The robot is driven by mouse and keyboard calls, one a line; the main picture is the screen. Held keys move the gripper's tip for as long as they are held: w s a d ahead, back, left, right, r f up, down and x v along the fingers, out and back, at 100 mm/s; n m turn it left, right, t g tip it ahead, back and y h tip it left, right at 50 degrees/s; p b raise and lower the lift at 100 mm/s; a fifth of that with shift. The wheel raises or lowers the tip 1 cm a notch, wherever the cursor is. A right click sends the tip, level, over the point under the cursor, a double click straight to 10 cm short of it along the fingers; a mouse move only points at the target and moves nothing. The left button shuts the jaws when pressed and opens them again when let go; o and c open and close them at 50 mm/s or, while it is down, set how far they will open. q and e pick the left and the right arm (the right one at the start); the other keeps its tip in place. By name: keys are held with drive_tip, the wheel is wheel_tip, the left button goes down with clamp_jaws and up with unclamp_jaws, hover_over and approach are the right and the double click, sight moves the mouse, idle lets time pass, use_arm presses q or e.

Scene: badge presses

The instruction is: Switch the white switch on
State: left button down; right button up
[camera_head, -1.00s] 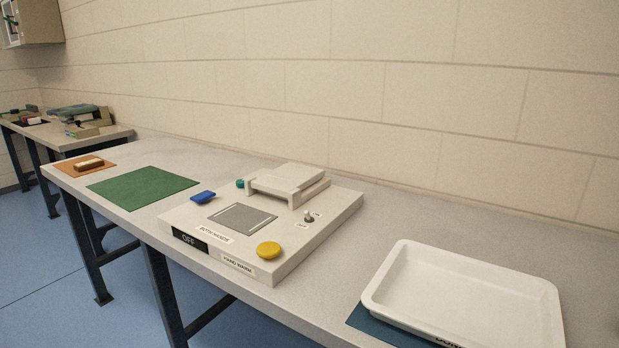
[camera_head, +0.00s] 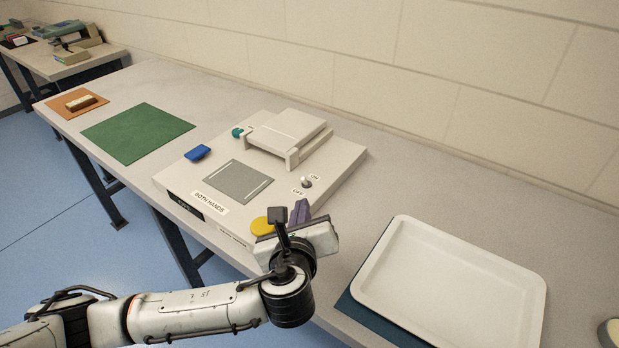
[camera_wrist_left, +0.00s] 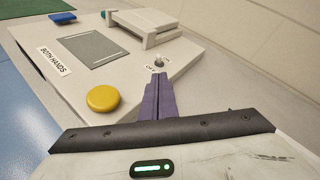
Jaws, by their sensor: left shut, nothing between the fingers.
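The white switch (camera_head: 307,182) is a small knob on the press's top plate, between the ON and OFF labels, near the plate's right side. In the left wrist view the switch (camera_wrist_left: 159,61) stands just beyond my fingertips. Its exact lean is too small to tell. My left gripper (camera_head: 300,208) is shut and empty, with its purple fingers just in front of the switch. The same fingers (camera_wrist_left: 159,80) point at the switch in the left wrist view, and I cannot tell whether they touch it. My right gripper is not in view.
The press (camera_head: 345,158) also bears a yellow button (camera_head: 262,226), a blue paddle (camera_head: 198,152), a teal knob (camera_head: 237,132) and a grey plate (camera_head: 238,181). A white tray (camera_head: 400,232) on a dark mat stands to the right. A green mat (camera_head: 138,132) lies to the left.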

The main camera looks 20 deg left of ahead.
use_arm(q)
approach(306, 184)
drive_tip(key=x, duration=0.5)
drive_tip(key=shift+w+b, duration=0.15)
drive_tip(key=shift+b, duration=0.15)
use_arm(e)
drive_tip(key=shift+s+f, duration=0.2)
use_arm(q)
drive_tip(key=shift+w, duration=0.1)
